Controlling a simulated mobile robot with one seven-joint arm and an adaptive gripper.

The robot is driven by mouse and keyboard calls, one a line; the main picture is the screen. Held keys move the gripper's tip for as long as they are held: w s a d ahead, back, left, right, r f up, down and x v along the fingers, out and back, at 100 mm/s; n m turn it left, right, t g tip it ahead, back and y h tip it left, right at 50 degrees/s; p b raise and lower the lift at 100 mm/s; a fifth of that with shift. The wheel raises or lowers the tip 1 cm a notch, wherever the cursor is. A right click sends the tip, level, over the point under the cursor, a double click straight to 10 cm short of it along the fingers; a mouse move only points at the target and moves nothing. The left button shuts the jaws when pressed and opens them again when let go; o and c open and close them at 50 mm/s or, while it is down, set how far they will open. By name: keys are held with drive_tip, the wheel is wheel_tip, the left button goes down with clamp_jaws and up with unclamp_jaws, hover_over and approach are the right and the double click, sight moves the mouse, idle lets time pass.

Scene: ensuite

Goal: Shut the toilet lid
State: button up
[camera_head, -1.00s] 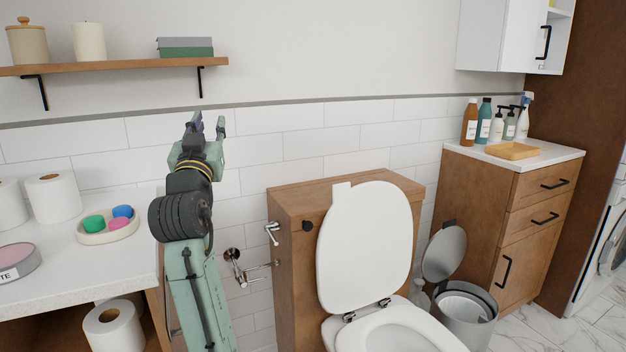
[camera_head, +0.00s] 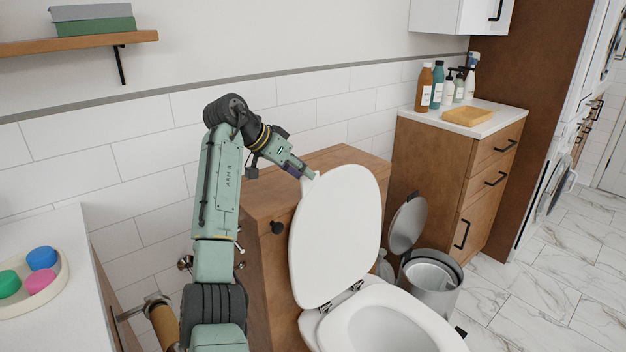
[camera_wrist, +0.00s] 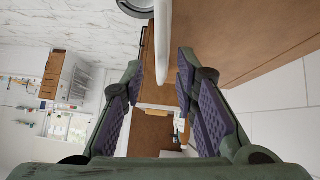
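The white toilet lid (camera_head: 338,235) stands raised, leaning back toward the wooden cistern box (camera_head: 262,205). The toilet seat (camera_head: 345,318) lies flat on the bowl below it. My gripper (camera_head: 306,172) is at the lid's upper left edge, and the lid partly hides its fingertips. In the wrist view my gripper (camera_wrist: 160,68) is open, with its two purple-padded fingers apart. The lid (camera_wrist: 163,40) shows there edge-on as a white strip between the fingertips. I cannot tell whether a finger touches it.
A metal bin (camera_head: 432,280) with its lid up stands right of the toilet. A wooden cabinet (camera_head: 435,165) with bottles is behind it. A counter (camera_head: 75,300) with a tray of coloured pieces is at left. Marble floor (camera_head: 545,300) is clear at right.

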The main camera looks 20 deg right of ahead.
sight(316, 181)
drive_tip(key=p+x, duration=0.1)
drive_tip(key=x, duration=0.6)
drive_tip(key=shift+w+d+f, duration=0.1)
drive_tip(key=shift+f, duration=0.1)
drive_tip(key=shift+c, duration=0.4)
clamp_jaws()
